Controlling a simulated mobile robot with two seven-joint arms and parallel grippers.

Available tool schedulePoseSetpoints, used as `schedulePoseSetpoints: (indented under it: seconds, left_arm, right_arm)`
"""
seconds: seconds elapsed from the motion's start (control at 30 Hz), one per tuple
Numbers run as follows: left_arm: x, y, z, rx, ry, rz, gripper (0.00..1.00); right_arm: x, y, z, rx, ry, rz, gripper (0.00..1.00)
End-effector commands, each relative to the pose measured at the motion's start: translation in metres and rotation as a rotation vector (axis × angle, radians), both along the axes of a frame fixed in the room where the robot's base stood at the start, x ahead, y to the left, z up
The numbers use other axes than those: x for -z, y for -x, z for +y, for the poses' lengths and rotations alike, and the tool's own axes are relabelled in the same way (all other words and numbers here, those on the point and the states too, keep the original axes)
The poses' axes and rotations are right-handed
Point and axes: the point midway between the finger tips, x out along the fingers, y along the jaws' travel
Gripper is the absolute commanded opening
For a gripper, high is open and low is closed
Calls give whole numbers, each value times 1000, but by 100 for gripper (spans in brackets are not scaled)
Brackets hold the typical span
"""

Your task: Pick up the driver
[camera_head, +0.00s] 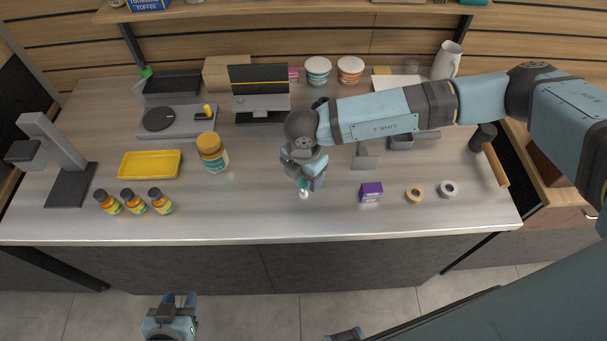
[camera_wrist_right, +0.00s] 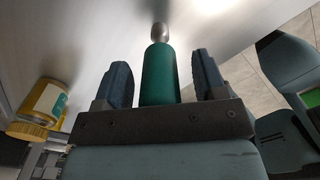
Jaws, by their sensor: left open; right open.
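The driver has a green handle (camera_wrist_right: 160,78) and a rounded metal end. In the right wrist view it lies between the two fingers of my right gripper (camera_wrist_right: 162,66), with a gap on each side. In the head view a small teal and pale part of the driver (camera_head: 303,190) shows below my right gripper (camera_head: 304,178), near the counter's front middle; the rest is hidden. My right gripper is open around the handle. My left gripper (camera_head: 180,299) is open and empty, over the floor in front of the counter.
A purple box (camera_head: 371,192) and two tape rolls, tan (camera_head: 415,194) and white (camera_head: 448,188), stand to the right. A yellow-lidded jar (camera_head: 212,152), yellow tray (camera_head: 150,164) and small bottles (camera_head: 134,201) stand left. The front middle is mostly clear.

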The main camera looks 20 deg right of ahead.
Motion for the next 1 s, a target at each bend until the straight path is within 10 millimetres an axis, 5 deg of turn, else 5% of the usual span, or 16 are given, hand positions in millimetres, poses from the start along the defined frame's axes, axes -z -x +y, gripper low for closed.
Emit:
schedulePoseSetpoints:
  seconds: [0.1, 0.37, 0.77, 1.0]
  left_arm:
    - [1, 1, 0, 0, 1, 3, 43]
    - [2, 2, -2, 2, 2, 7, 43]
    - [4, 2, -2, 3, 3, 7, 43]
    - [12, 3, -3, 4, 5, 9, 43]
  right_arm:
    - [0, 0, 0, 0, 0, 0, 65]
    - [0, 0, 0, -1, 0, 0, 8]
    - [-7, 0, 0, -1, -1, -1, 8]
    - [-43, -1, 1, -2, -2, -3, 8]
